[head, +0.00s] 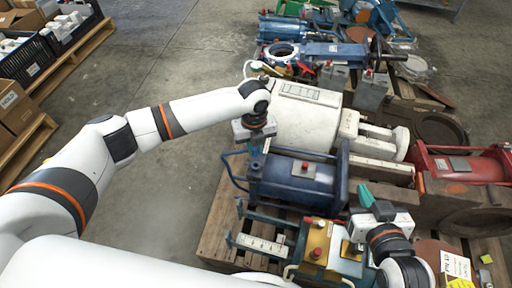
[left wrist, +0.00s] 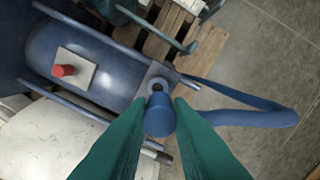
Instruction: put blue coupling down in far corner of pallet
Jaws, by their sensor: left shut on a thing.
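My left gripper (head: 256,148) has its green fingers shut on the blue coupling (left wrist: 160,115), a short blue cylinder seen end-on between the fingertips in the left wrist view. It is over the end of a blue cylinder machine (head: 292,178), near its grey bracket; I cannot tell whether the coupling touches it. In the head view the coupling is mostly hidden by the gripper. The wooden pallet (head: 218,232) shows bare slats at its near left edge and is heavily loaded. My right gripper (head: 372,201), with green fingers, is over the near part of the load; its opening is unclear.
A large cream machine (head: 305,115) stands just beyond the left gripper. A blue loop handle (left wrist: 250,112) sticks out beside the coupling. A red machine (head: 462,167) is at the right. Open concrete floor (head: 165,75) lies left of the pallet.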

